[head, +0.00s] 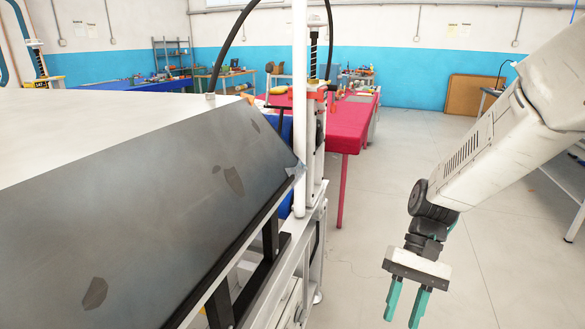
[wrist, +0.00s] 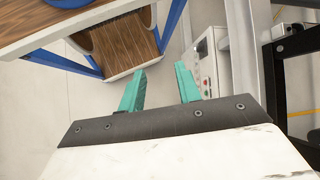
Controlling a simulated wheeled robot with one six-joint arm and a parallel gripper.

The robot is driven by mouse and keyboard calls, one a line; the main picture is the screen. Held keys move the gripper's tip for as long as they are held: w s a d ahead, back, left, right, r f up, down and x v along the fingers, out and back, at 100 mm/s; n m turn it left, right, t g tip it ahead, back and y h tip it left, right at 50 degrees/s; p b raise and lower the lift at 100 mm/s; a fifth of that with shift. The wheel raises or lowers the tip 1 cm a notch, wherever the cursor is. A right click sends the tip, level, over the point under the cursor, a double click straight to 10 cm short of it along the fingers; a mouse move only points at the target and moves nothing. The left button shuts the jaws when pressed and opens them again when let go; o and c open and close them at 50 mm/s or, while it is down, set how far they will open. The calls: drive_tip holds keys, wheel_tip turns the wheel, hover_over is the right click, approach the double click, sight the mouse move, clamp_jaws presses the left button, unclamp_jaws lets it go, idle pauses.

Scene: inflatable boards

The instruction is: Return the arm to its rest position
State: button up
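My arm (head: 500,140) comes in from the right edge of the head view and slopes down to the left. My gripper (head: 406,304) hangs at its lower end, over bare floor, with its two teal fingers pointing down. In the wrist view the fingers of my gripper (wrist: 162,80) stand apart with nothing between them. The gripper is open and empty, and touches nothing that I can see.
A large grey slanted panel (head: 130,190) on a metal frame fills the left, with a white post (head: 299,110) at its end. A red table (head: 345,128) stands behind. The wrist view shows a wooden-shelved stand (wrist: 122,45) and a control box (wrist: 204,62). Floor around the gripper is clear.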

drive_tip(key=s+d+r+n+t+h, duration=0.1)
drive_tip(key=s+d+r+t+h, duration=0.3)
drive_tip(key=s+r, duration=0.7)
drive_tip(key=shift+s+d+r+n+t, duration=0.4)
drive_tip(key=shift+d+r+t, duration=0.75)
drive_tip(key=shift+r+t, duration=0.65)
